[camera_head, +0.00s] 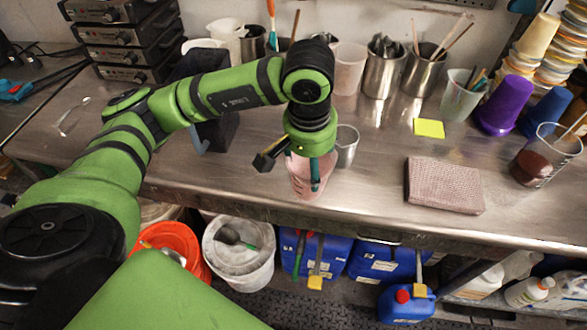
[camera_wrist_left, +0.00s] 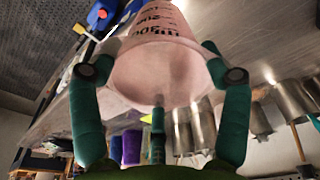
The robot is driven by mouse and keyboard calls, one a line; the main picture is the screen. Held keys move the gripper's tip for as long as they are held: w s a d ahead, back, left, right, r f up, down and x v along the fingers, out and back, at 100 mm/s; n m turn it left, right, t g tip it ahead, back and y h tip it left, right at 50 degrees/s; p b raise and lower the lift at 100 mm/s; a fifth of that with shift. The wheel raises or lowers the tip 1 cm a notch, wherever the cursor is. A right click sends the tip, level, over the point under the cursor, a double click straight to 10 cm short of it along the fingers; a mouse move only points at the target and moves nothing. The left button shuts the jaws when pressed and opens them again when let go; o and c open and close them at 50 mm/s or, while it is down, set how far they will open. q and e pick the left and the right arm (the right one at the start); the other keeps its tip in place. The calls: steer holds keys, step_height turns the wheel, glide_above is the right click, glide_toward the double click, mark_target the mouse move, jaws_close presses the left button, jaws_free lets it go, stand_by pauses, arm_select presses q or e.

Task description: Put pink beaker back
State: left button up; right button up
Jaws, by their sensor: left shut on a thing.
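The pink beaker (camera_head: 300,183) is near the front edge of the metal counter (camera_head: 230,185), below my left gripper (camera_head: 316,165). My left gripper is shut on it, with fingers around its wall. In the left wrist view the pink beaker (camera_wrist_left: 158,72) fills the middle, with dark printed markings on its side. The fingers of the left gripper (camera_wrist_left: 160,95) show on both sides of it and in front. I cannot tell whether its base touches the counter. My right gripper is not in view.
A small metal cup (camera_head: 347,146) stands just right of the beaker. A folded pinkish cloth (camera_head: 444,184) and a yellow note (camera_head: 429,128) lie further right. Metal containers (camera_head: 383,70) and a whitish beaker (camera_head: 348,68) stand along the back. Buckets (camera_head: 238,258) are below the counter.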

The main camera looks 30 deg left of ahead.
arm_select(q)
steer(key=w+r+n+b, duration=0.2)
steer(key=w+r+n, duration=0.1)
steer(key=w+n, duration=0.55)
steer(key=shift+m, duration=0.45)
steer(key=a+f+p, duration=0.2)
steer(key=a+f, duration=0.1)
steer(key=a, duration=0.1)
steer(key=w+a+f+p, duration=0.1)
steer(key=a+f+p, duration=0.1)
steer(key=a+f, duration=0.2)
steer(key=a+f+p, duration=0.2)
steer(key=a+f, duration=0.2)
steer(key=shift+w+a+p, duration=0.35)
steer(key=shift+w+p, duration=0.05)
steer(key=shift+f, duration=0.15)
steer(key=o, duration=1.6)
